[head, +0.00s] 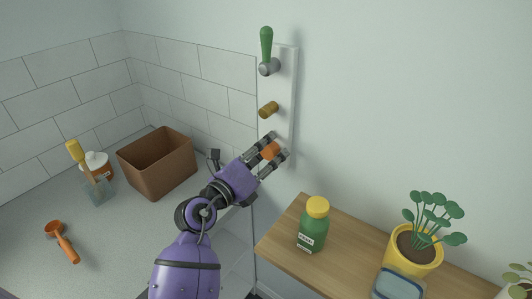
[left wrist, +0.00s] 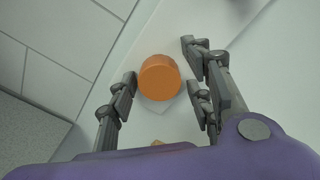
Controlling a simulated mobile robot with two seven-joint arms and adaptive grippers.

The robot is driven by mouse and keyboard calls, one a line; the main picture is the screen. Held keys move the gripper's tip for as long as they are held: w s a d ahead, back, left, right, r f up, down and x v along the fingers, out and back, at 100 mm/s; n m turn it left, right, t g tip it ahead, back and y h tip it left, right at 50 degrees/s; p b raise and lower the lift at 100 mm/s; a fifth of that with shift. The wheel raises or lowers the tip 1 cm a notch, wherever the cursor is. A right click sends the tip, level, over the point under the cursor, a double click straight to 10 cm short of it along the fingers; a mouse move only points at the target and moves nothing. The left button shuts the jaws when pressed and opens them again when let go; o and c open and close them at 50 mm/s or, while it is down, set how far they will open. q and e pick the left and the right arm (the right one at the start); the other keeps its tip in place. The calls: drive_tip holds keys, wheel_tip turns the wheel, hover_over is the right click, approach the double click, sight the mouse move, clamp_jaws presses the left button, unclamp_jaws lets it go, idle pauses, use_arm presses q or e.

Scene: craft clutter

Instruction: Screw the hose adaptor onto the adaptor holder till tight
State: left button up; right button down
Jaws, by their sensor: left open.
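An orange round piece (head: 270,150), which I take to be the hose adaptor, sits low on a white wall panel (head: 285,90). In the left wrist view the orange piece (left wrist: 160,77) shows its round end, with a pale angular base, likely the adaptor holder (left wrist: 155,104), partly hidden behind it. My left gripper (head: 271,149) is open, with its fingers on either side of the orange piece. In the left wrist view small gaps show between the fingers (left wrist: 161,91) and the piece. How far it is screwed on cannot be told. My right gripper is out of view.
Above on the panel are a brass knob (head: 268,109) and a green-handled lever (head: 267,45). A green jar (head: 313,228) and yellow plant pot (head: 413,250) stand on the wooden shelf (head: 285,238). A brown box (head: 157,165) stands on the left counter.

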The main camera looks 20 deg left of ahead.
use_arm(q)
drive_tip(key=shift+o, duration=0.9)
drive_tip(key=shift+s+a, duration=0.1)
drive_tip(key=v, duration=1.2)
